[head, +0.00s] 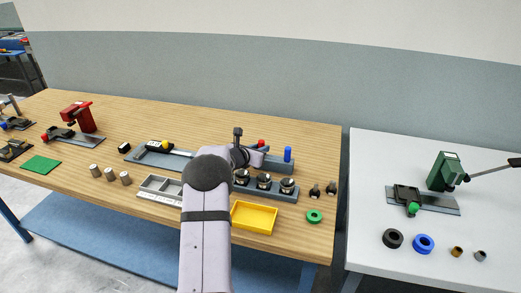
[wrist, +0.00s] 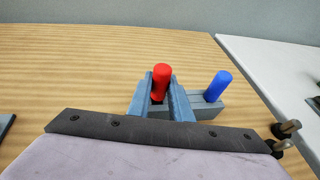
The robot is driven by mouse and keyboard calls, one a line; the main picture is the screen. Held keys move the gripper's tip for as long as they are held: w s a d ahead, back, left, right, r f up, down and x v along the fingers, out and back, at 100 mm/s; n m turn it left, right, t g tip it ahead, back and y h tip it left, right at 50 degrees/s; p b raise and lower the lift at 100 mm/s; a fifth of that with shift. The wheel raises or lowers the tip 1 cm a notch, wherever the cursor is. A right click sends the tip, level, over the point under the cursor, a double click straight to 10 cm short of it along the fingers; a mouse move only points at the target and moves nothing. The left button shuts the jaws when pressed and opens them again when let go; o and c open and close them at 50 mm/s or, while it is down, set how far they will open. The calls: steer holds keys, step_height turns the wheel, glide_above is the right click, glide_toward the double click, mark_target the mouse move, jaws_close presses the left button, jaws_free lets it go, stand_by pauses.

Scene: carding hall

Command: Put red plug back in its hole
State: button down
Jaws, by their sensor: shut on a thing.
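The red plug (wrist: 161,80) is between the two fingers of my gripper (wrist: 164,90) in the wrist view, and the gripper is shut on it. Its top rises above the fingers and leans slightly. A grey-blue block (wrist: 208,109) lies under and beside the fingers, with a blue plug (wrist: 217,86) upright in it to the right. In the head view, the red plug (head: 262,142) shows just above my gripper, left of the blue plug (head: 287,154). The lower end of the red plug and its hole are hidden, so I cannot tell whether it is seated.
In front of the block, a grey rack (head: 285,196) holds several dark-and-metal parts. A yellow tray (head: 254,217) and a green ring (head: 314,216) lie nearer. Two small dark pegs stand right of the rack. A white table (head: 375,180) stands to the right across a gap.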

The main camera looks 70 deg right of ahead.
steer(key=shift+f, duration=0.15)
steer(key=shift+f+b, duration=0.4)
steer(key=shift+b, duration=0.1)
steer(key=c, duration=1.6)
jaws_free()
steer(key=shift+r, duration=0.15)
steer(key=shift+r+p, duration=0.4)
steer(key=shift+p, duration=0.3)
steer(key=shift+w+a+b, duration=0.15)
steer(key=shift+a+b, duration=0.25)
steer(key=shift+b, duration=0.1)
steer(key=b+v, duration=0.3)
steer(key=v, duration=0.8)
steer(key=shift+a, duration=0.1)
